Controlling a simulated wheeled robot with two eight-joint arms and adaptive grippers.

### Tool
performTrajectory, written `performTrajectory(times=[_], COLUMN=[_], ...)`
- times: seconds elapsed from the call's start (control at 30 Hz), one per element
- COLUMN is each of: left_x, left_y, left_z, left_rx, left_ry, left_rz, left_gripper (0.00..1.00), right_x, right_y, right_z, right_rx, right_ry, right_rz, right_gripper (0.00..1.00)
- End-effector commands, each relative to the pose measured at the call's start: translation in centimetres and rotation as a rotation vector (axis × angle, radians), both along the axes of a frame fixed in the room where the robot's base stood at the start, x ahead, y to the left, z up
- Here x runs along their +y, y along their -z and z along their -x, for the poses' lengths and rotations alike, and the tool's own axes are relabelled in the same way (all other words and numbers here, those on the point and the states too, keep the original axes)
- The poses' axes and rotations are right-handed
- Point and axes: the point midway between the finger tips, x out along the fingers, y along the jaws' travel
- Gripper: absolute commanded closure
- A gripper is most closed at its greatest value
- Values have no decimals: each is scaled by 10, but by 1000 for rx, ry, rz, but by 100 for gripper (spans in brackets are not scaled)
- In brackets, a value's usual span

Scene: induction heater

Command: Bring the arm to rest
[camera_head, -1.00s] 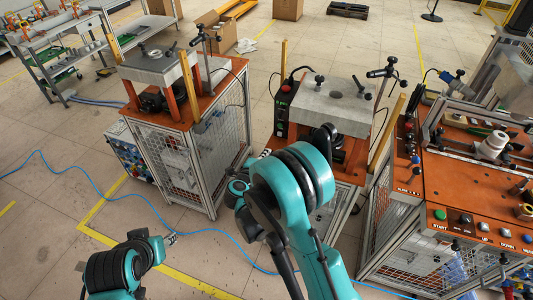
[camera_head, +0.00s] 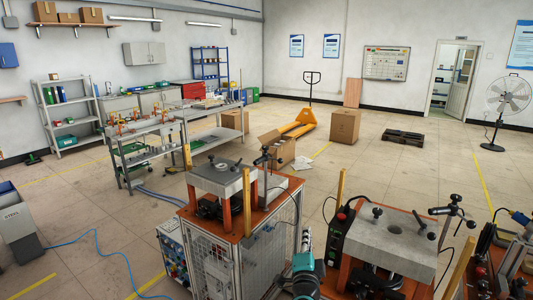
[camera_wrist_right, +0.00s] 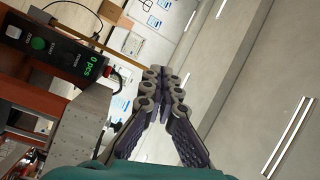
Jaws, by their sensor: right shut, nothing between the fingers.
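My right gripper (camera_head: 306,236) shows at the bottom of the head view as a small dark tip above a teal arm part. It is between the left and middle heater stations. In the right wrist view my right gripper (camera_wrist_right: 163,76) has its dark jointed fingers together at the tips, with nothing held. My left gripper is not in either current view.
The left station (camera_head: 222,179) and middle station (camera_head: 391,240) have grey blocks on orange frames. A control box with a green display (camera_wrist_right: 88,62) is left of the fingers. Cartons (camera_head: 344,126) and a yellow pallet jack (camera_head: 299,129) stand farther back. Open floor lies at left.

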Motion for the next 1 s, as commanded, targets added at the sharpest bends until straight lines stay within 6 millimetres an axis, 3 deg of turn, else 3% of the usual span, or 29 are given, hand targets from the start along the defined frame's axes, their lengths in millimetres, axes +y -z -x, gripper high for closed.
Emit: performTrajectory(times=[0.07,0.17,0.27,0.37,0.47,0.6,0.7,0.83,1.0], left_x=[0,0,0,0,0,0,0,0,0], left_y=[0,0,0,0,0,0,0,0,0], left_z=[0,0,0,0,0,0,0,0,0], left_rx=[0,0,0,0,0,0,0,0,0], left_ry=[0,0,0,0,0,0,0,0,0], left_rz=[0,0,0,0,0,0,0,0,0], left_gripper=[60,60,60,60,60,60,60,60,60], right_x=[15,35,47,45,29,-9,-33,-51,-55], right_y=[-28,-40,-30,-3,35,83,105,117,120], right_z=[18,45,80,123,172,239,273,297,303], right_rx=[4,53,149,289,468,730,868,967,991], right_ry=[-117,-263,-394,-503,-588,-652,-666,-670,-670], right_rz=[142,326,508,682,836,993,1055,1090,1099], right_gripper=[100,100,100,100,100,100,100,100,100])
